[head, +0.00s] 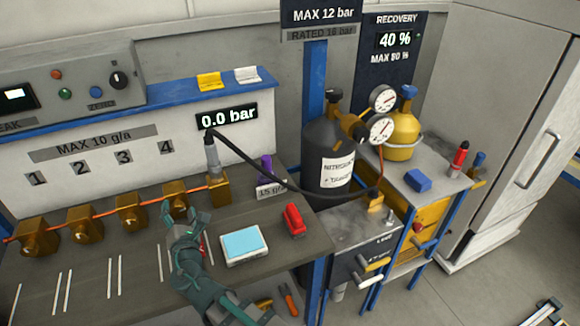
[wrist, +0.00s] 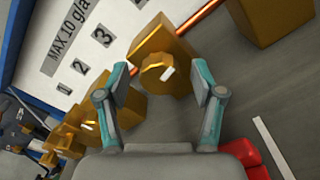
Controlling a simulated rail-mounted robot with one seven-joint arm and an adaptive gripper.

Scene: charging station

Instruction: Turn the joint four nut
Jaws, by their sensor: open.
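The joint four nut (wrist: 160,72) is a brass, many-sided nut with a white mark on its face. It sits on the front of a brass block (wrist: 152,42) on the copper pipe. My gripper (wrist: 163,80) is open, one teal finger on each side of the nut in the wrist view, with gaps showing; I cannot tell how far in front of the nut the fingertips are. In the head view my gripper (head: 181,217) is in front of the fourth block (head: 180,203), below the label 4 (head: 166,147), and hides most of it and the nut.
Other brass joints (head: 131,210) stand to the left along the pipe. An end block (head: 212,189) with a black hose is close on the right. A scale (head: 243,244) and a red object (head: 294,220) lie on the bench (head: 105,265) to the right. White strips mark the bench front.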

